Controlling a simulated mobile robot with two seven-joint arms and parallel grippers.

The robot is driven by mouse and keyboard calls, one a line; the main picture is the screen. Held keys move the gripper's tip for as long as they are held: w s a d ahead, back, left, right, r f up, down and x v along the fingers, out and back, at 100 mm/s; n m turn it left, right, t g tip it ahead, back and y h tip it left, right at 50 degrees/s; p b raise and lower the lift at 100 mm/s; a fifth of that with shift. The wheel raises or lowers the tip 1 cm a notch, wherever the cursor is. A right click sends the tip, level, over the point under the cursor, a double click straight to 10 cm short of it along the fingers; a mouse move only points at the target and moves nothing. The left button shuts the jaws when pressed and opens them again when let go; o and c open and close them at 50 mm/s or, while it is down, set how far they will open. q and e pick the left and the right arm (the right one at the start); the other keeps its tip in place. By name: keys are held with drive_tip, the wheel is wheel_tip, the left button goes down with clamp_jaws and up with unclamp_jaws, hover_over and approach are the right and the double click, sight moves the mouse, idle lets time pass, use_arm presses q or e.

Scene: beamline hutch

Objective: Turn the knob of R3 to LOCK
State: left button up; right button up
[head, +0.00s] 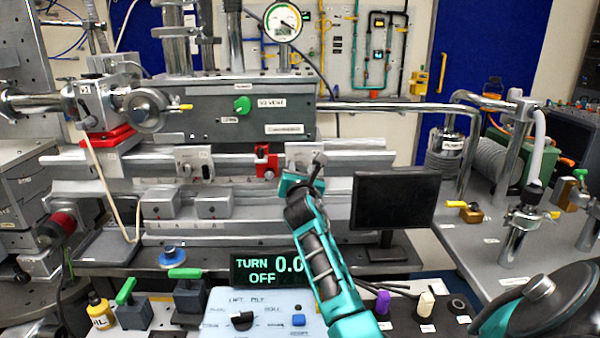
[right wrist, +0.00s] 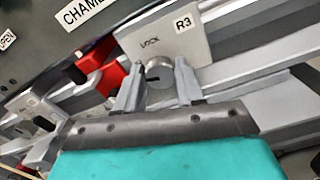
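The R3 plate (right wrist: 190,45) is a light grey block on the rail. It carries an R3 label and the word LOCK. Its knob (right wrist: 159,80) is round and grey, with a dark slot on its face. The plate also shows in the head view (head: 308,150), where my gripper hides the knob. My right gripper (right wrist: 160,70) is at the knob, one finger on either side of it. The fingertips look very close to the knob; whether they press on it I cannot tell. My left gripper is not in view.
A red block (head: 265,162) and another labelled plate (head: 193,162) sit left of R3 on the rail. A dark monitor (head: 393,202) stands just right of my right arm. A control panel (head: 225,310) with a display (head: 265,270) reading TURN 0.0 OFF is below.

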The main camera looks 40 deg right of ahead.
drive_tip(key=c, duration=0.5)
drive_tip(key=shift+c, duration=0.2)
drive_tip(key=shift+m, duration=0.3)
drive_tip(key=m, duration=0.3)
drive_tip(key=shift+p, duration=0.4)
drive_tip(key=m, duration=0.3)
drive_tip(key=shift+f+m, duration=0.1)
drive_tip(key=shift+m, duration=0.2)
drive_tip(key=m, duration=0.4)
drive_tip(key=shift+f, duration=0.1)
drive_tip(key=shift+m+b, duration=0.3)
drive_tip(key=shift+m, duration=1.5)
